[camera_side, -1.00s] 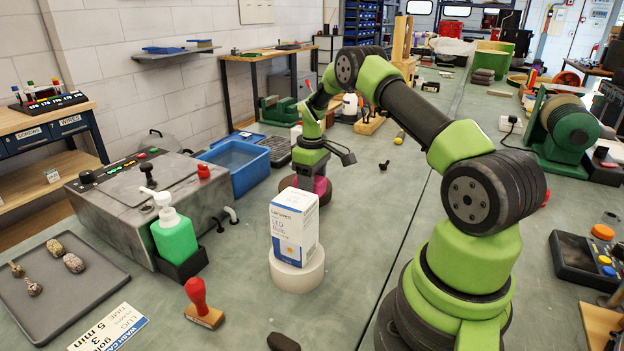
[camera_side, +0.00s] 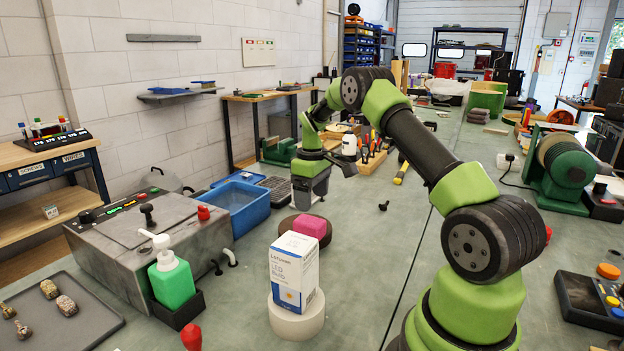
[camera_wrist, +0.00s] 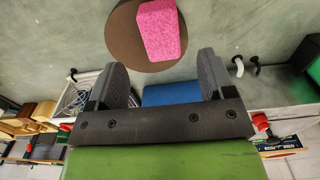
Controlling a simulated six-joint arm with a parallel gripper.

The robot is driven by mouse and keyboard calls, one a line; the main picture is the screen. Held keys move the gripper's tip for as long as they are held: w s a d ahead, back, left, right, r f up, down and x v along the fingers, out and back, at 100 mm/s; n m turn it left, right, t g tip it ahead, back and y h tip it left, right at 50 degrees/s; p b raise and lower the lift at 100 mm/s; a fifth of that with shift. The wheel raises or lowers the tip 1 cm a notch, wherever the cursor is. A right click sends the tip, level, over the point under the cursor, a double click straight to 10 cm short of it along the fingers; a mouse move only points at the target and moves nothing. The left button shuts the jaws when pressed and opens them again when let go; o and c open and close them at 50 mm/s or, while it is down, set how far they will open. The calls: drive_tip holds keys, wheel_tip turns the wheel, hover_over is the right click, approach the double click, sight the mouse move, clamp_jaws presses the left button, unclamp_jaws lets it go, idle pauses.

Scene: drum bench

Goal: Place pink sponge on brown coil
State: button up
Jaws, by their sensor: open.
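The pink sponge (camera_side: 309,224) rests on the brown coil (camera_side: 286,225), a flat dark-brown disc on the bench. In the wrist view the sponge (camera_wrist: 161,30) lies within the coil (camera_wrist: 124,38), toward its right side. In the side view a white bulb box hides part of the sponge and the coil's near edge. My gripper (camera_side: 311,192) hangs above and slightly behind the sponge, clear of it. In the wrist view my gripper (camera_wrist: 163,75) has its fingers wide apart with nothing between them.
The LED bulb box (camera_side: 294,275) stands on a round white base (camera_side: 297,319) in front of the coil. A blue tub (camera_side: 240,207) and grey machine (camera_side: 130,245) with a green bottle (camera_side: 172,283) are to the left. The bench right of the coil is mostly clear.

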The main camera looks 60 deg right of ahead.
sight(311, 221)
drive_tip(key=s+a+r+m+t, duration=0.1)
drive_tip(key=s+a+r+t, duration=0.1)
drive_tip(key=a+r, duration=0.7)
drive_tip(key=s+a+r+m+t, duration=0.1)
drive_tip(key=s+a+r+t, duration=0.15)
drive_tip(key=a+r, duration=0.6)
drive_tip(key=s+a+r+m+t+y, duration=0.1)
drive_tip(key=s+a, duration=0.3)
drive_tip(key=s, duration=0.3)
drive_tip(key=s+a+m+t+y, duration=0.1)
drive_tip(key=s+a, duration=0.4)
drive_tip(key=s, duration=0.3)
drive_tip(key=shift+a+r+t, duration=0.15)
drive_tip(key=shift+r+t, duration=0.2)
